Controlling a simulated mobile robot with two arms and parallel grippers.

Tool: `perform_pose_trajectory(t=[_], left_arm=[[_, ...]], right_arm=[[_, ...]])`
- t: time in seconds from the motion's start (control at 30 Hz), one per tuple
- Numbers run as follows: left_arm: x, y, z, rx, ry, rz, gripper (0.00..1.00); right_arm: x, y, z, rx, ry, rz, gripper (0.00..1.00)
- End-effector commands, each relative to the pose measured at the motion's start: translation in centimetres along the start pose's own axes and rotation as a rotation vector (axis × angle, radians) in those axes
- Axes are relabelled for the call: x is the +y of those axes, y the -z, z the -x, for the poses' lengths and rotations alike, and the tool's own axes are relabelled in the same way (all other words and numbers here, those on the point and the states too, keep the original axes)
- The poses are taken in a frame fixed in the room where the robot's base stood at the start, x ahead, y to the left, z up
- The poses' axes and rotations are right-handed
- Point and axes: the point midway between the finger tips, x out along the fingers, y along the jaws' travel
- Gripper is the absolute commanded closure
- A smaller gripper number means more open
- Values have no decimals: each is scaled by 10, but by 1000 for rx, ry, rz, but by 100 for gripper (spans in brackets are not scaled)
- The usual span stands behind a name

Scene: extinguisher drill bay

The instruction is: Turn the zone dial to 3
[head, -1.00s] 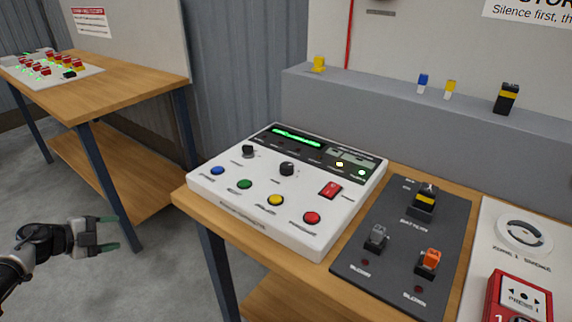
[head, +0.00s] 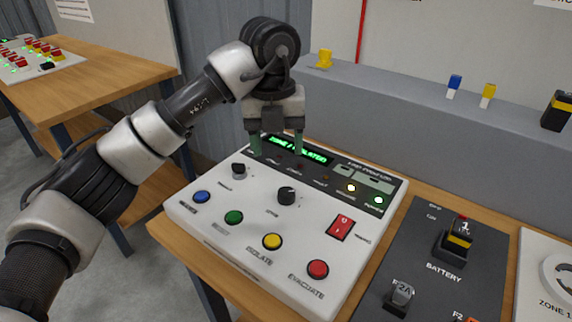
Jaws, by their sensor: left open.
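The white control panel (head: 215,222) sits on the wooden table and carries two black knobs. The larger, middle knob (head: 287,195) has a small label that looks like "ZONE"; its pointer setting is too small to read. The other knob (head: 238,171) is at the panel's left. My left gripper (head: 276,147) points down with its greenish fingers apart and nothing between them. It appears above the panel's back edge, in front of part of the green-lit display (head: 305,155), behind both knobs in the picture. My right gripper is not in view.
Blue (head: 202,197), green (head: 234,217), yellow (head: 272,241) and red (head: 318,269) buttons line the panel's front. A red rocker switch (head: 340,228) is at its right. A dark battery board (head: 420,250) lies beside it. A grey ledge (head: 400,95) with small blocks stands behind.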

Motion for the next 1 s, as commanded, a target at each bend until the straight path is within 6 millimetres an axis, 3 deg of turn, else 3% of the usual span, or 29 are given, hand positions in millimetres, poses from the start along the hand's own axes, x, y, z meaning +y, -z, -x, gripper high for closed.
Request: perform_pose_trajectory(t=[0.07, 0.13, 0.3, 0.43, 0.57, 0.8, 1.0], left_arm=[[-8, 4, -2, 1, 2, -19, 38], [-10, 4, -8, 3, 2, -21, 38], [-9, 5, -35, 7, 5, -20, 38], [-9, 5, -61, 7, 5, -19, 38], [-9, 4, -82, 5, 4, -19, 38], [-9, 4, -105, 2, 4, -19, 38], [-9, 4, -108, 1, 4, -19, 38]], right_arm=[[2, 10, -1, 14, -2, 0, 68], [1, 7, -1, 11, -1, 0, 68], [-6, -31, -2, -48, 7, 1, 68], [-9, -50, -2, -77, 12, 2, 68], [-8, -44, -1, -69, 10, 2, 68], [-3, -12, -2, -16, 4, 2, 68], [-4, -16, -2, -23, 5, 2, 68]])
